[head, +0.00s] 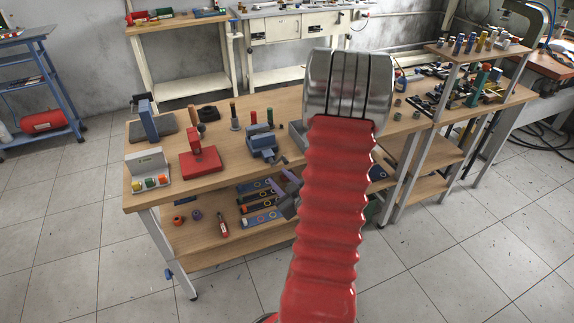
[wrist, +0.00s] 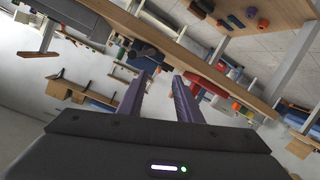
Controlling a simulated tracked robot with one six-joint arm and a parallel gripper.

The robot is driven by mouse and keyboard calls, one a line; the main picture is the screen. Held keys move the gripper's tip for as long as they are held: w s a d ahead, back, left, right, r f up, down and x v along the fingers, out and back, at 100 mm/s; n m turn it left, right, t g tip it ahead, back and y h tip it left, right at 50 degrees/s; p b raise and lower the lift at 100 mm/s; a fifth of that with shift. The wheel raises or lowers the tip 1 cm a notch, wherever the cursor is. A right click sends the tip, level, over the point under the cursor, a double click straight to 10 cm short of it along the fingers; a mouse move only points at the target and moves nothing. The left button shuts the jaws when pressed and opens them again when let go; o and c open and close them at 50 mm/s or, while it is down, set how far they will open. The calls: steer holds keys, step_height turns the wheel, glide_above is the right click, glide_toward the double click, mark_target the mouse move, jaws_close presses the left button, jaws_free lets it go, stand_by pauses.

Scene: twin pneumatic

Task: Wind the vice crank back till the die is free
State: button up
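A small blue-grey vice (head: 263,146) stands near the front edge of the wooden bench, left of my arm in the head view. Its crank and the die are too small to make out. My gripper (head: 286,181) shows partly behind my red arm, in front of the bench edge and below the vice. In the wrist view my gripper (wrist: 158,80) has two purple fingers standing apart with nothing between them. A dark blue-grey block that may be the vice (wrist: 148,52) lies beyond the fingertips, apart from them.
A red press-like tool (head: 201,160) and a white box with coloured pieces (head: 150,172) stand left on the bench (head: 226,172). Several pegs stand behind the vice. The floor in front is clear.

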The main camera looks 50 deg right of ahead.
steer(key=m+t+h, duration=0.2)
glide_toward(286, 164)
steer(key=v, duration=0.4)
steer(key=shift+s+a+f+h, duration=0.1)
steer(key=shift+s+f+h, duration=0.05)
steer(key=shift+h, duration=0.15)
steer(key=x, duration=1.4)
steer(key=shift+a, duration=0.1)
steer(key=shift+c, duration=0.3)
jaws_close()
